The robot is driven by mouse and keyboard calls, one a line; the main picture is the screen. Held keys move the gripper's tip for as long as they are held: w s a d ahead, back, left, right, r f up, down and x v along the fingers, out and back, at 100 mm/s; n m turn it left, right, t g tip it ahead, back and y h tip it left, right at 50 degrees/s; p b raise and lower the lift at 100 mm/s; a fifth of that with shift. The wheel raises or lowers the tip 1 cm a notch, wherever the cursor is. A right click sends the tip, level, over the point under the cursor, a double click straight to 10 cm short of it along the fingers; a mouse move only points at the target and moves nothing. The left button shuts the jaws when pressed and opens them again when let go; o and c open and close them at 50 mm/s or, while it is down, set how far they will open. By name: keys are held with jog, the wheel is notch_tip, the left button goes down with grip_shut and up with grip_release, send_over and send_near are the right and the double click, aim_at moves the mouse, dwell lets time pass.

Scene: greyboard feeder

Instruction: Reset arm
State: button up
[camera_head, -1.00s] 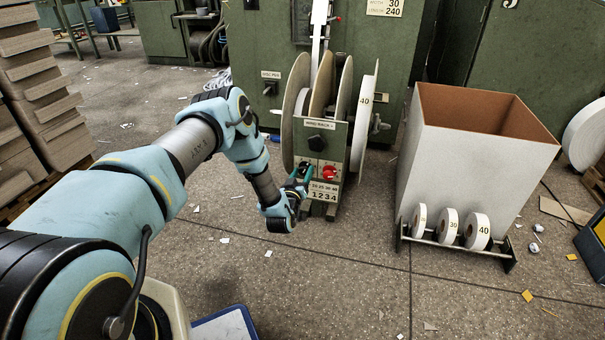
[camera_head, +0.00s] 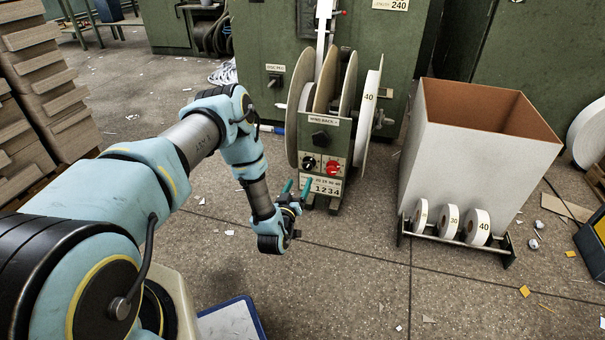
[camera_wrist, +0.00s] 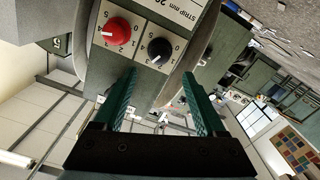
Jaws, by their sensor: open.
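My gripper (camera_head: 295,188) is open and empty, just in front of and to the left of the lower part of the feeder's control panel. In the wrist view its two green fingers (camera_wrist: 160,105) stand apart with nothing between them. The control panel (camera_head: 324,150) carries a black knob (camera_head: 308,163) and a red knob (camera_head: 333,167). In the wrist view the red knob (camera_wrist: 115,32) and the black knob (camera_wrist: 159,50) show beyond the fingertips, apart from them.
Reel discs (camera_head: 349,95) and a roll marked 40 (camera_head: 370,110) stand on the feeder. A tall open box (camera_head: 470,160) stands at right behind a rack of rolls (camera_head: 447,221). Stacked greyboard (camera_head: 45,85) is at left. The floor (camera_head: 340,270) in front is mostly clear.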

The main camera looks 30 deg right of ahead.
jog(key=shift+v, duration=0.8)
jog(key=w+a+r+g+y, duration=0.4)
jog(key=w+a+r+y, duration=0.1)
jog(key=w+a+r, duration=0.7)
jog(key=s+a+r+g+y, duration=0.2)
jog(key=s+a+r+y, duration=0.25)
jog(key=a+r, duration=0.6)
jog(key=s+a+r+n+g+y, duration=0.1)
jog(key=s+a+r+n+g, duration=0.2)
jog(key=s+a, duration=0.5)
jog(key=s+a+r+g+y, duration=0.2)
jog(key=s+a+r, duration=0.4)
jog(key=s, duration=0.4)
notch_tip(320, 180, up, 34)
jog(key=s+a+p, duration=0.1)
jog(key=p, duration=3.3)
jog(key=shift+s+f+g, duration=0.15)
jog(key=shift+g, duration=0.15)
